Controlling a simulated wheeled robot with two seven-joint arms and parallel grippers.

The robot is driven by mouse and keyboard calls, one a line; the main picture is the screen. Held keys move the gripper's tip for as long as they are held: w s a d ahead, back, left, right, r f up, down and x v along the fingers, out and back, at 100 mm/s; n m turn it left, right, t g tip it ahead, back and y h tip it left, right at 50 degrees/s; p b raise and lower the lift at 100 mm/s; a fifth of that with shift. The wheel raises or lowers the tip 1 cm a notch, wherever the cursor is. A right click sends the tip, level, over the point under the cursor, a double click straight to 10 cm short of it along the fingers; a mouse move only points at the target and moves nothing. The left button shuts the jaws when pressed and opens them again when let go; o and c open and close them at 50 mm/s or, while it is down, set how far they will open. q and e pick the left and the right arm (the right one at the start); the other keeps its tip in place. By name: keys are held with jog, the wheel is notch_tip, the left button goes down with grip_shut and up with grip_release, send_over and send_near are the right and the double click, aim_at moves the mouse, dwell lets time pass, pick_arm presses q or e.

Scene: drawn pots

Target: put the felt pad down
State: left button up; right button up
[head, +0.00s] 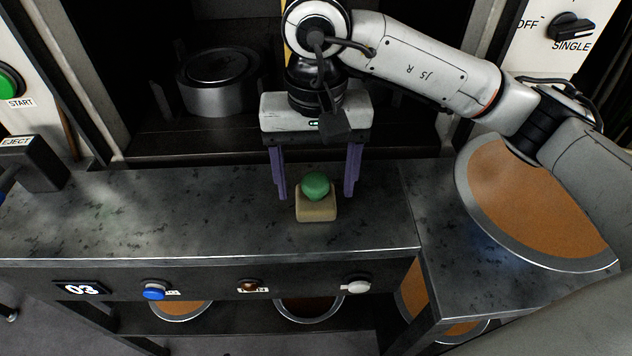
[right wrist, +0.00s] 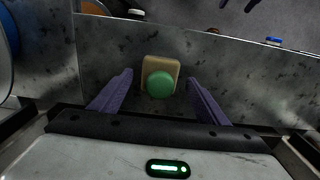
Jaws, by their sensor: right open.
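The felt pad, a beige square block (head: 316,212) with a rounded green knob (head: 315,186) on top, sits on the dark metal counter (head: 180,215) near its front edge. It also shows in the right wrist view, with its beige part (right wrist: 161,65) behind the green knob (right wrist: 160,85). My right gripper (head: 316,197) is open, with its purple fingers apart on either side of the knob. In the right wrist view, gaps show between the fingers (right wrist: 160,77) and the pad.
A large orange-brown disc with a grey rim (head: 540,205) lies on the counter at right. A dark opening behind holds a round metal pot (head: 218,82). The EJECT box (head: 32,163) stands at left. Buttons (head: 154,291) line the front panel. The counter left of the pad is clear.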

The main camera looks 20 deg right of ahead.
aim_at(316, 183)
notch_tip(316, 183, up, 11)
jog(key=shift+p, duration=0.35)
jog(key=shift+s+f, duration=0.1)
jog(key=shift+f, duration=0.05)
